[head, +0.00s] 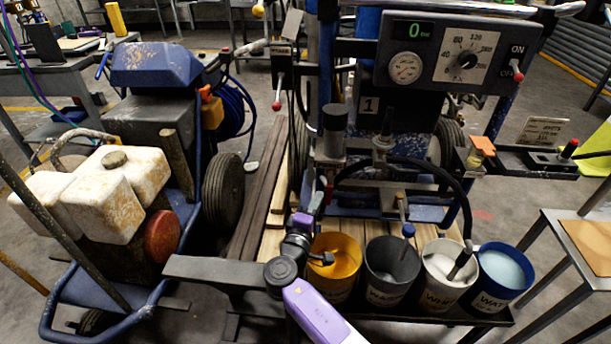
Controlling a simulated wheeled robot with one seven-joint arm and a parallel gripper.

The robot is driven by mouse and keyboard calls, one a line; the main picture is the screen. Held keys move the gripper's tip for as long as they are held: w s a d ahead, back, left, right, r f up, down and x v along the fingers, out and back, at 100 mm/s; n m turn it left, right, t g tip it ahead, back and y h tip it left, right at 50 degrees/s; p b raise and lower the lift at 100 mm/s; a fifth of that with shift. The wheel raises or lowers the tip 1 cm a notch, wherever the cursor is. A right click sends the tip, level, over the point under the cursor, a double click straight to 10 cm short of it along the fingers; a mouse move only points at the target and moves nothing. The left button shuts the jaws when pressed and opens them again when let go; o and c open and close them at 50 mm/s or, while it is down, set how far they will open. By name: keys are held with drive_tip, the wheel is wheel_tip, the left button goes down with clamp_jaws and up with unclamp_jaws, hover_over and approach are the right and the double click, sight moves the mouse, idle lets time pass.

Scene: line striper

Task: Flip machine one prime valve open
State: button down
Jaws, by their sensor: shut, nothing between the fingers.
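Machine one (369,104), a dark cabinet with a "1" label, stands on a blue frame at centre right. A small red part (328,191) shows low on its left, below the grey and black cylinder (333,130); it may be the prime valve handle, but I cannot tell its position. A red-tipped lever (277,92) hangs from a small labelled box at the upper left of the machine. My gripper (318,203) is at the end of my purple arm, close to the small red part. Its fingers are shut and empty; whether they touch the red part is unclear.
Yellow (334,283), dark grey (390,285), white (440,290) and blue (502,290) buckets stand close in front. A black hose (445,175) arches above them. Another machine with white tanks (115,185) stands left. A metal table (560,240) is at right.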

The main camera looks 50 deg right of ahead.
drive_tip(key=shift+s+d+f+n, duration=0.1)
drive_tip(key=shift+s+d+n, duration=0.1)
drive_tip(key=shift+n, duration=0.1)
idle(0.4)
